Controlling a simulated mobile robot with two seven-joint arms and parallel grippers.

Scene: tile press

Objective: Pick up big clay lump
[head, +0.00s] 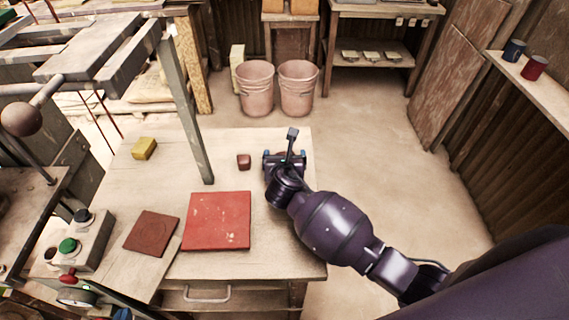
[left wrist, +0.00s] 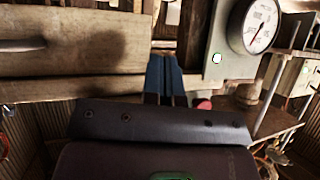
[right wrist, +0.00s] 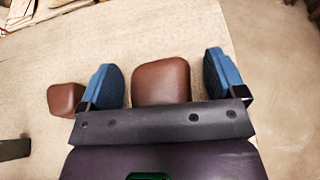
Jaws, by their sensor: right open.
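The big clay lump (right wrist: 161,82) is a reddish-brown rounded block, lying on the table between the open fingers of my right gripper (right wrist: 166,80) in the right wrist view. Gaps show on both sides, so neither finger touches it. In the head view my right gripper (head: 284,156) is at the table's right edge and hides this lump. A smaller clay lump (right wrist: 67,99) lies outside the left finger; it also shows in the head view (head: 244,161). In the left wrist view my left gripper (left wrist: 166,76) has its blue fingers together, empty, near the table's front.
The wooden table (head: 240,140) bears a red mat (head: 217,220), a brown square tile (head: 151,233), a yellow block (head: 144,148) and a button box (head: 88,240). The metal press (head: 100,50) and its post stand at left. Two buckets (head: 297,88) stand on the floor behind.

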